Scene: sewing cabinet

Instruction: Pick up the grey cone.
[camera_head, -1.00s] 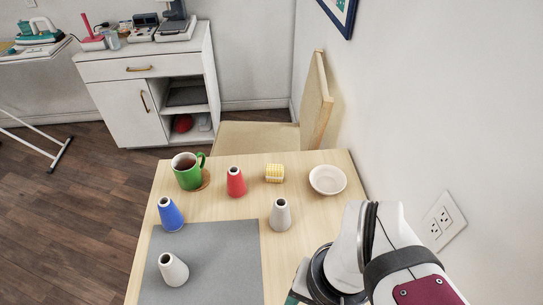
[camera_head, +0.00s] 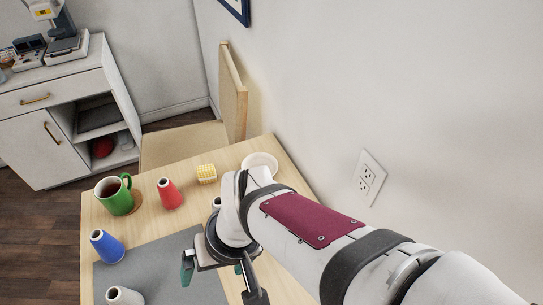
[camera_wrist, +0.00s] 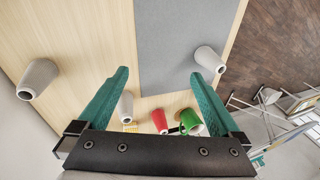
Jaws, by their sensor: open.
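Three pale cones show in the wrist view. The greyest cone (camera_wrist: 38,78) lies left of the fingers on bare wood; I cannot pick it out in the head view. A second pale cone (camera_wrist: 208,58) is on the grey mat beyond the right fingertip, and it shows in the head view (camera_head: 124,296) at the bottom edge. A third (camera_wrist: 125,105) is beside the left finger, mostly hidden by my arm in the head view (camera_head: 217,202). Shades are too close to be sure which is the grey one. My gripper (camera_wrist: 159,75) is open and empty above the table.
A green mug (camera_head: 115,195), red cone (camera_head: 170,193), yellow block (camera_head: 206,173) and pale bowl (camera_head: 260,160) stand along the far side. A blue cone (camera_head: 106,245) is at the left by the grey mat (camera_head: 150,272). A wall borders the right, and a chair (camera_head: 185,145) stands behind.

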